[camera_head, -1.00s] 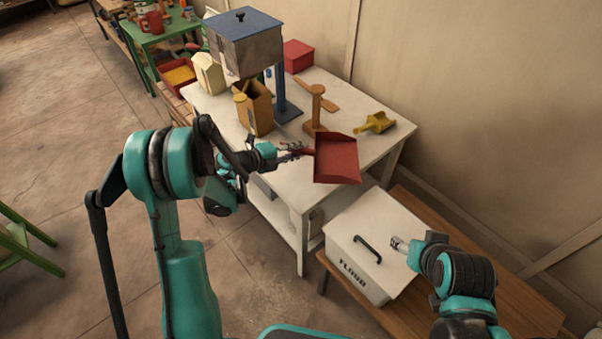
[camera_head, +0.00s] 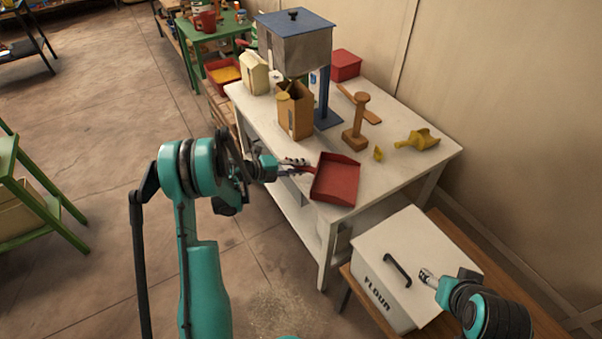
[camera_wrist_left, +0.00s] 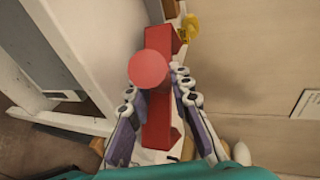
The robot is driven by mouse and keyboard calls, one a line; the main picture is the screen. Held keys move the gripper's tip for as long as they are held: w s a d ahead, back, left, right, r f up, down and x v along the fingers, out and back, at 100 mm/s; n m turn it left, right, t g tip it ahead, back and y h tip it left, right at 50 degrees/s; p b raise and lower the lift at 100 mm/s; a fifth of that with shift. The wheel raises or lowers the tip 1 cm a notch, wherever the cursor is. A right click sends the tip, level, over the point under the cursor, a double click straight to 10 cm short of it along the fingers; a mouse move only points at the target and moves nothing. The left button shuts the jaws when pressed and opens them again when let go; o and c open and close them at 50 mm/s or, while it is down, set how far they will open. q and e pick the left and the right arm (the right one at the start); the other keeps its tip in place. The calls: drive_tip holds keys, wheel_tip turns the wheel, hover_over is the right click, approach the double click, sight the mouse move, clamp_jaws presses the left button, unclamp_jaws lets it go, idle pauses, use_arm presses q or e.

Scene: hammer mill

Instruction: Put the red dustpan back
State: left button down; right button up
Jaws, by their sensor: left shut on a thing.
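The red dustpan (camera_head: 335,180) is at the front edge of the white table, its pan to the right and its handle toward my left gripper. My left gripper (camera_head: 303,168) is shut on the handle. In the left wrist view the round red handle end (camera_wrist_left: 148,68) shows between the fingers of my left gripper (camera_wrist_left: 156,88), with red parts of the dustpan (camera_wrist_left: 158,40) behind it. I cannot tell whether the pan touches the tabletop. My right gripper (camera_head: 428,277) is above the flour bin's lid, right of its black handle; its finger opening is too small to judge.
The white table (camera_head: 410,172) holds a wooden post (camera_head: 357,125), a yellow scoop (camera_head: 418,140), a brown box (camera_head: 296,110), a blue-topped mill (camera_head: 300,45) and a red box (camera_head: 345,65). The white flour bin (camera_head: 400,255) stands in front. Open floor lies left.

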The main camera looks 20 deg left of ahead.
use_arm(q)
drive_tip(key=shift+f, duration=0.9)
drive_tip(key=shift+r, duration=0.1)
use_arm(e)
drive_tip(key=shift+f, duration=0.45)
use_arm(q)
drive_tip(key=c, duration=1.4)
unclamp_jaws()
drive_tip(key=shift+o, duration=0.2)
